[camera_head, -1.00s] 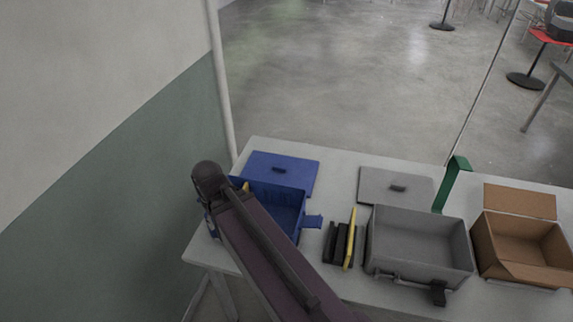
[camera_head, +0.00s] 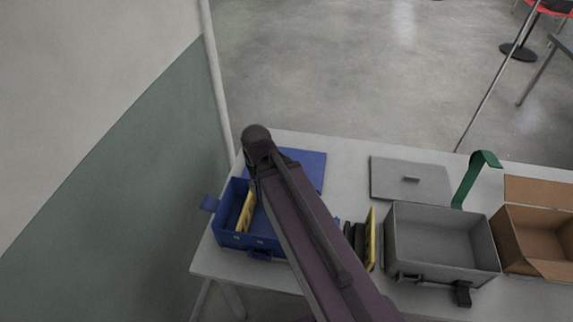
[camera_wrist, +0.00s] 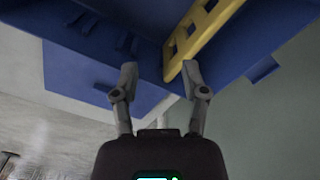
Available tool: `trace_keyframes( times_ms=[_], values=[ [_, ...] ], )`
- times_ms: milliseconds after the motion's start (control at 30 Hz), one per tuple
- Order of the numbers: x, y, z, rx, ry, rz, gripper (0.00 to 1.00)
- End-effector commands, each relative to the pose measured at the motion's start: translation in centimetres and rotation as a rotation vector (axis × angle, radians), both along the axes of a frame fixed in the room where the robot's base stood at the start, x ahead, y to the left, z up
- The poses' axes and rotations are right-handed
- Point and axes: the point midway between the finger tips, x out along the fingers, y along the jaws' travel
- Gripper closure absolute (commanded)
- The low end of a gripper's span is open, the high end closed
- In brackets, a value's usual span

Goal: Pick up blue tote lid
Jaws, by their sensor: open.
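The blue tote lid (camera_head: 308,168) lies flat on the table behind the blue tote, and my arm covers its left part in the head view. In the wrist view a flat blue panel (camera_wrist: 88,78), which looks like the lid, lies beyond the tote. The open blue tote (camera_head: 234,240) stands at the table's left end with a yellow piece (camera_head: 245,212) inside, also seen in the wrist view (camera_wrist: 200,35). My gripper (camera_wrist: 160,82) is open and empty, its fingers apart near the tote and the yellow piece. My arm hides it in the head view.
Right of the blue tote stand black and yellow items (camera_head: 362,240), a grey tote (camera_head: 440,235) and a cardboard box (camera_head: 535,240). A grey lid (camera_head: 410,180) and a green upright piece (camera_head: 472,180) are behind. A wall (camera_head: 130,190) is close on the left.

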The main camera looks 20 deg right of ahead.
Motion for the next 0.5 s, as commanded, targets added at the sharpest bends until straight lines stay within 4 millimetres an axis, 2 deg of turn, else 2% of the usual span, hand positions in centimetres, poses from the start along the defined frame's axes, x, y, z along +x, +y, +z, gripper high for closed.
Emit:
trace_keyframes(
  times_ms=[233,267,400,500],
  values=[
    [0.0,0.0,0.0,0.000,0.000,0.000,0.43],
    [0.0,0.0,0.0,0.000,0.000,0.000,0.40],
    [0.5,-0.2,0.0,0.000,0.000,-0.012,0.00],
    [2.0,-0.9,-0.1,0.000,0.000,-0.047,0.00]
  ],
)
